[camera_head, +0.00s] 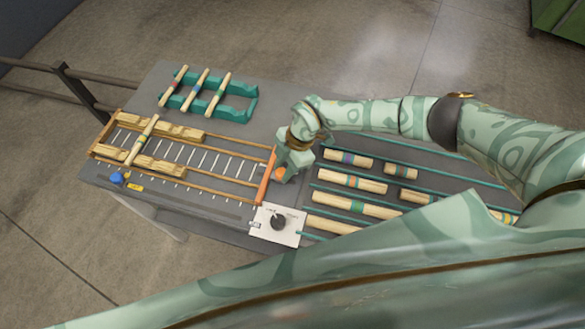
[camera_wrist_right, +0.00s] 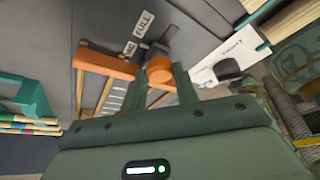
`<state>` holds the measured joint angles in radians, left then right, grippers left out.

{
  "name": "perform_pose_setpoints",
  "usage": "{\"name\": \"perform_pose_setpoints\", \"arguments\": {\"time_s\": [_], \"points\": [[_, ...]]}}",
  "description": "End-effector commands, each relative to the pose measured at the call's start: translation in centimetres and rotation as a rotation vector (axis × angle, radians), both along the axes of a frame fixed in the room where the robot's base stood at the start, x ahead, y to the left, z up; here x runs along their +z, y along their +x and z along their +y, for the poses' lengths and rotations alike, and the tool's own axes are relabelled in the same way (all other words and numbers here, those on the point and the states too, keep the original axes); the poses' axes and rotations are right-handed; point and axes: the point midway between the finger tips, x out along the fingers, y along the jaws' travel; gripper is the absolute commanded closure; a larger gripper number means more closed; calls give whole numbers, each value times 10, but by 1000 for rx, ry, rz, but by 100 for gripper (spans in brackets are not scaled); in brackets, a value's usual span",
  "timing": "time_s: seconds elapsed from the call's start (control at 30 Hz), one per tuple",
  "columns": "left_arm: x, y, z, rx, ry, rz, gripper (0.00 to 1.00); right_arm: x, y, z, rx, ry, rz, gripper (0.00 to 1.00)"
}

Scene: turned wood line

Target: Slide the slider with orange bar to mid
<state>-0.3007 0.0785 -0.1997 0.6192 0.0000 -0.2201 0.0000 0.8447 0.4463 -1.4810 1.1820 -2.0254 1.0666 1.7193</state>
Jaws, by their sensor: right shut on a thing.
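The slider's orange bar (camera_head: 266,174) lies across the right end of a wooden-railed conveyor frame (camera_head: 213,143) in the head view. In the right wrist view the orange bar (camera_wrist_right: 104,65) runs left from an orange handle part (camera_wrist_right: 161,72) between my fingers. My right gripper (camera_head: 277,172) is at the bar's right side, shut on its handle; the fingers also show in the wrist view (camera_wrist_right: 159,78). A label reading FULL (camera_wrist_right: 144,22) and a second small label (camera_wrist_right: 132,47) lie near the bar. My left gripper is not in view.
A white plate with a dark dial (camera_head: 277,223) sits near the bar's front end. A turned dowel (camera_head: 141,140) lies across wooden blocks in the frame's left part. Banded dowels fill a teal rack (camera_head: 208,98) behind and teal-edged lanes (camera_head: 350,181) at right. The frame's middle is clear.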

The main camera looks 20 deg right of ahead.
Motion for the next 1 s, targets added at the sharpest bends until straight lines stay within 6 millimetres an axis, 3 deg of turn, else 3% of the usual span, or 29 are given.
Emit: {"name": "perform_pose_setpoints", "arguments": {"time_s": [0.1,0.37,0.4,0.47,0.5,0.8,1.0], "points": [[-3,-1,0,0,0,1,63,0,8,12,1,2,-2,100],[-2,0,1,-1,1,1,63,1,8,12,0,1,-2,100],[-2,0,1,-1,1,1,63,1,8,12,0,1,-2,68],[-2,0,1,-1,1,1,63,1,8,12,0,1,-2,51],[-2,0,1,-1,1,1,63,1,8,12,0,1,-2,48],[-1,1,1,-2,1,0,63,4,8,11,1,1,-2,48],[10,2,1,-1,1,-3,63,35,11,-1,1,1,-5,48]]}}
